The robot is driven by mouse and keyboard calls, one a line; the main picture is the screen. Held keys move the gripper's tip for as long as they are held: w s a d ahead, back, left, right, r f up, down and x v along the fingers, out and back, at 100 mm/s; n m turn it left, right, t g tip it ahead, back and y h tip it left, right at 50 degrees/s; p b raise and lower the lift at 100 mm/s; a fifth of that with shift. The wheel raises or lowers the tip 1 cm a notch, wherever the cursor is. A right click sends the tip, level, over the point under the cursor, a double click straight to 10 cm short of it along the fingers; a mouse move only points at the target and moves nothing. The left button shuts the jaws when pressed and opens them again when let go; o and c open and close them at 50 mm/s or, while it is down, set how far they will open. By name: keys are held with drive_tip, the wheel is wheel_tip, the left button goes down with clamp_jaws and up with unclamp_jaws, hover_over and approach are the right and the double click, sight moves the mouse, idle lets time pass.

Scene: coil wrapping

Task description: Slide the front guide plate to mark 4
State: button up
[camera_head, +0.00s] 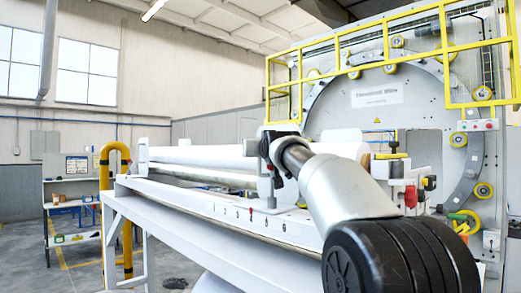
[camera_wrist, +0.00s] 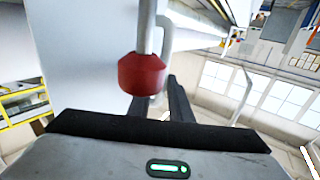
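The front guide plate (camera_head: 266,186) appears as a small white upright on the long white rail (camera_head: 205,197) in the head view, partly hidden by my arm. My gripper (camera_head: 277,141) is at the plate's upper part. In the wrist view a red knob (camera_wrist: 142,75) on a pale metal rod is close in front of my gripper (camera_wrist: 160,103). Its dark fingers stand apart, the left one largely hidden behind the knob. A second pale bar reaches down toward the gap; I cannot tell whether it is gripped.
A long white roller (camera_head: 200,155) lies behind the rail. The large wrapping ring (camera_head: 320,100) with yellow railings stands at the right. A yellow post (camera_head: 126,210) is at the rail's left end. A shelf (camera_head: 72,238) is at far left.

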drive_tip(key=s+d+b, duration=0.1)
drive_tip(key=s+b, duration=0.2)
drive_tip(key=s, duration=0.5)
drive_tip(key=s+d+b, duration=0.2)
drive_tip(key=s+b, duration=0.1)
drive_tip(key=s, duration=0.6)
drive_tip(key=shift+d, duration=0.25)
drive_tip(key=shift+f, duration=0.1)
drive_tip(key=s+d+f+g+h+p, duration=0.1)
drive_tip(key=s+d+f+g, duration=0.3)
drive_tip(key=s+f, duration=0.7)
drive_tip(key=s+d+f+m+g+h+p, duration=0.1)
drive_tip(key=s+d+f+g, duration=0.2)
drive_tip(key=s+f, duration=0.8)
drive_tip(key=s+d+f+m+g+h+p, duration=0.1)
drive_tip(key=s+d+f+g, duration=0.3)
drive_tip(key=s+f, duration=0.7)
wheel_tip(320, 180, down, 8)
drive_tip(key=shift+s+d+f+g, duration=0.1)
drive_tip(key=shift+s+d+g, duration=0.15)
drive_tip(key=shift+g, duration=0.25)
